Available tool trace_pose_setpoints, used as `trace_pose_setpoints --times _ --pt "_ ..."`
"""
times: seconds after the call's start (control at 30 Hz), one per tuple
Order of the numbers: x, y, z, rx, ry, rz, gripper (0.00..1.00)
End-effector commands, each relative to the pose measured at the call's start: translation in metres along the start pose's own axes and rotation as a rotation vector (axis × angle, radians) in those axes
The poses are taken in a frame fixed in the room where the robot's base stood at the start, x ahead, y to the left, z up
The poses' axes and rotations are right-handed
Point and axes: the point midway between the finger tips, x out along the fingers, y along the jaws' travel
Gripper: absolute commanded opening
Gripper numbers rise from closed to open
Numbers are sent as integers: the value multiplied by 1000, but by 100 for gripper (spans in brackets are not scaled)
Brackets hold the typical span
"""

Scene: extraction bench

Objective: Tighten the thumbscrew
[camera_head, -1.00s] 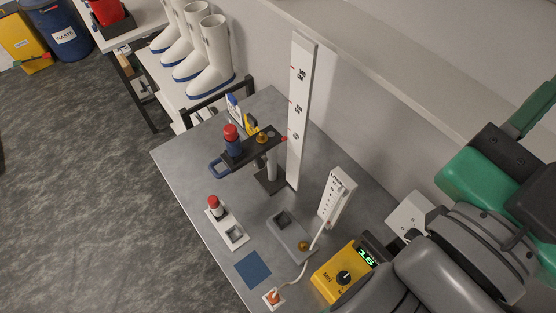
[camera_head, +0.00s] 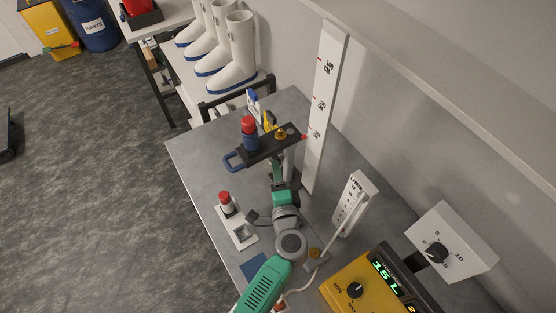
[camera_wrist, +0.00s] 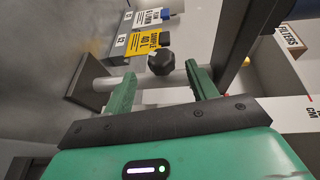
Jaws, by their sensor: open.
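A dark, lobed knob that looks like the thumbscrew (camera_wrist: 161,62) shows in the wrist view, just beyond and between my fingertips. I cannot tell whether they touch it. My gripper (camera_wrist: 160,70) is open, with one green finger on each side and nothing held. A pale post (camera_wrist: 108,83) runs across behind the fingers. In the head view my gripper (camera_head: 278,172) is below the dark carriage arm (camera_head: 262,148) of the stand, and the dark knob is hidden there. The carriage bears a red-capped blue piece (camera_head: 249,133) and a brass knob (camera_head: 281,133).
A tall white scale (camera_head: 323,105) stands behind the carriage, with a flowmeter (camera_head: 352,205) to the right. A yellow meter (camera_head: 352,290) and a white dial box (camera_head: 450,242) are at the right.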

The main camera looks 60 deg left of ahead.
Motion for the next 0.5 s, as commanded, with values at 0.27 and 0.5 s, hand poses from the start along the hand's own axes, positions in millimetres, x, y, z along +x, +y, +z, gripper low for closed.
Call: trace_pose_setpoints --times 0.27,0.5 --pt "14 -2 0 8 -2 -6 57" --pt "59 -3 0 7 -1 -6 57"
